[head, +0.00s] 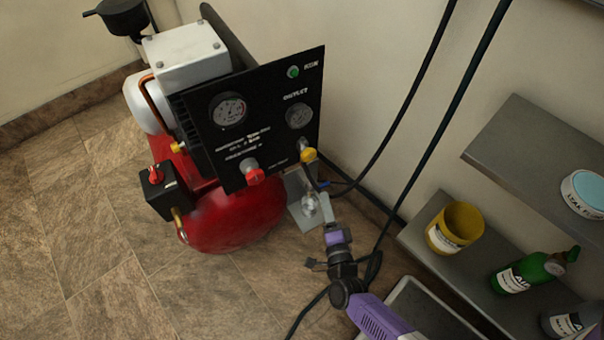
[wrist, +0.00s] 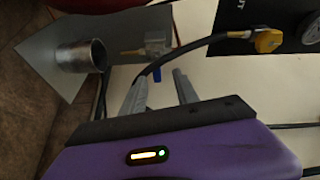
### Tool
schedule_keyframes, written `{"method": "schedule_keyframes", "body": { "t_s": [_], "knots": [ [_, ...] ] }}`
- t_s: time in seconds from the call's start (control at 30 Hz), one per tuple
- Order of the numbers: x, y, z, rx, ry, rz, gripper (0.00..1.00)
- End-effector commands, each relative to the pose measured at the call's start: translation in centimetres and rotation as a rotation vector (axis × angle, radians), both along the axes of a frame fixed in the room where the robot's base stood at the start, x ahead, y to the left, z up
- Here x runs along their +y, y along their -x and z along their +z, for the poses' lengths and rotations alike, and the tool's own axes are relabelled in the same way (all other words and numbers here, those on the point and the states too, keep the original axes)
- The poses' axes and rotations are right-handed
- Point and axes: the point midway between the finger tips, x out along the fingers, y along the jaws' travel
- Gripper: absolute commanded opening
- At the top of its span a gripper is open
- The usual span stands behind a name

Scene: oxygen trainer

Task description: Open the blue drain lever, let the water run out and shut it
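The blue drain lever (wrist: 157,74) hangs from a small metal valve (wrist: 155,46) with a brass end in the wrist view. In the head view a small blue spot that looks like the lever (head: 341,183) shows low behind the black panel. My gripper (wrist: 160,84) is open, its two grey fingers apart and pointing toward the valve. The lever appears between the fingertips, nearer the left one; whether either finger touches it I cannot tell. In the head view my gripper (head: 326,208) is beside the metal cup. No running water shows.
A metal cup (wrist: 80,55) stands on a grey plate (wrist: 45,50) beside the valve. A black hose (wrist: 205,42) with a yellow knob (wrist: 268,40) runs past the fingers. The red compressor (head: 235,220) stands left; shelves with a yellow tub (head: 455,226) stand right.

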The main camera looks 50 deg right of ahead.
Motion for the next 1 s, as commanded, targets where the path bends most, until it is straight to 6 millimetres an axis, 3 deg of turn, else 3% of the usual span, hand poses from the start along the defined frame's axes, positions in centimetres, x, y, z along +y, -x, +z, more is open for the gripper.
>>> {"method": "schedule_keyframes", "body": {
  "t_s": [0.03,0.1,0.3,0.8,1.0],
  "knots": [
    [-0.2,1.0,-1.0,-0.011,-0.038,-0.02,0.36],
    [-0.5,1.6,-1.2,-0.044,-0.077,-0.041,0.36],
    [-1.0,1.6,-0.7,-0.106,-0.126,-0.058,0.36],
    [-5.0,-3.6,-0.8,-0.108,-0.127,-0.057,0.36],
    [-5.6,-4.3,-0.8,-0.105,-0.127,-0.055,0.36]
  ]
}}
